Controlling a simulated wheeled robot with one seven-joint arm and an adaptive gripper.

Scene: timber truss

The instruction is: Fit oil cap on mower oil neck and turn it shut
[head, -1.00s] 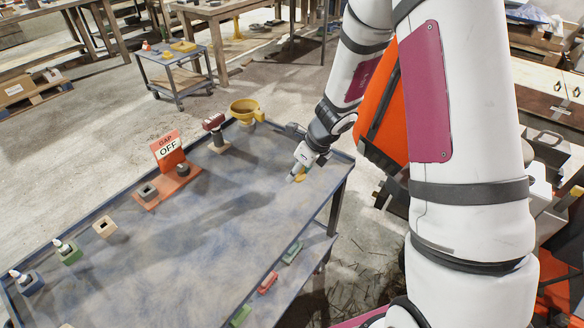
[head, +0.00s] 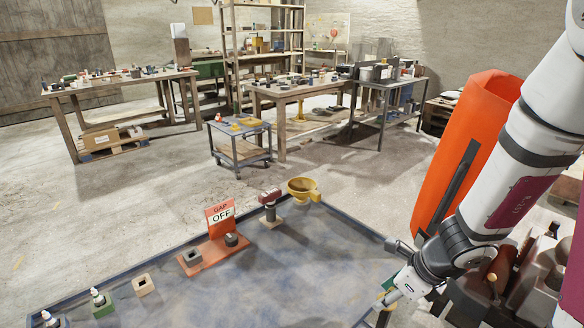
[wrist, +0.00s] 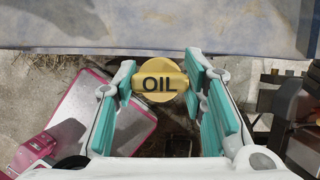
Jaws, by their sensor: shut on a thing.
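The round yellow oil cap (wrist: 161,84), lettered "OIL", is held between the two teal-padded fingers of my gripper (wrist: 163,90) in the wrist view. My gripper (head: 388,298) is low at the right in the head view, by the table's right edge. An orange-red base (head: 212,252) stands on the table, with a sign (head: 221,216) reading "OFF" behind it. It carries a dark round neck-like part (head: 231,240) and a grey square socket (head: 193,257). I cannot tell for sure which is the oil neck. My gripper is well apart from both.
On the blue-grey tabletop (head: 290,275) stand a yellow funnel (head: 303,190), a red-topped post (head: 269,200), a wooden block (head: 143,285) and small bottles (head: 98,297) in holders. The tabletop's middle is clear. A tall orange object (head: 465,150) stands behind my arm.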

